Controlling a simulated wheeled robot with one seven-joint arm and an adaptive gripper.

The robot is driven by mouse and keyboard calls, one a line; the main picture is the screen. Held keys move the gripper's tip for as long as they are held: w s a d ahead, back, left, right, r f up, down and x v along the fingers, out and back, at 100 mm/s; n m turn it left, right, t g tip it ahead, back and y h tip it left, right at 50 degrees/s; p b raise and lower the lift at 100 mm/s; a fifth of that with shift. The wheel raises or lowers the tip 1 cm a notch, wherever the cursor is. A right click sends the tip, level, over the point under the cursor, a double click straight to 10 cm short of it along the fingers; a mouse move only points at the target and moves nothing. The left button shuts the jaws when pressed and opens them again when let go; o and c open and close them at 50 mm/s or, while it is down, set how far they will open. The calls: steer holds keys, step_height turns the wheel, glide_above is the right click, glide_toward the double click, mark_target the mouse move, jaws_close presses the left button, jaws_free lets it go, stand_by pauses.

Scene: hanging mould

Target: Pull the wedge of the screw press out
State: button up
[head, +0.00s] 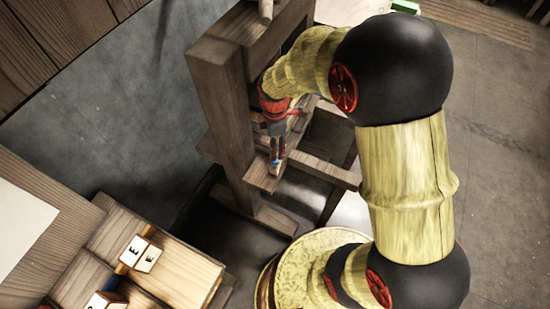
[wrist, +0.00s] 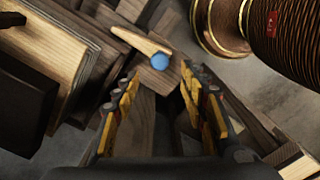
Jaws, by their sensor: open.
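The wooden screw press (head: 228,110) stands upright in the middle of the head view, a frame of dark posts and beams. In the wrist view, a pale tapered piece, which looks like the wedge (wrist: 138,40), lies against a darker wooden block (wrist: 158,80). A blue ball-shaped knob (wrist: 159,61) sits at its near end. My gripper (wrist: 160,72) is open, with its two yellow-padded fingers left and right of the knob and nothing visibly held. In the head view my gripper (head: 276,148) is at the press frame, and it hides most of the wedge there.
A wooden bench with lettered blocks (head: 147,255) is at the lower left of the head view. In the wrist view, pale boards (wrist: 55,50) stand on the left and a dark ribbed cylinder with brass rims (wrist: 283,30) is at the upper right. Open floor (head: 490,200) lies on the right.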

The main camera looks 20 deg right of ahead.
steer(key=shift+f+n, duration=0.1)
steer(key=shift+n, duration=0.6)
steer(key=shift+f, duration=0.15)
step_height(320, 180, down, 8)
steer(key=b, duration=0.3)
steer(key=shift+r, duration=0.25)
steer(key=shift+c, duration=0.3)
jaws_close()
steer(key=shift+s, duration=0.1)
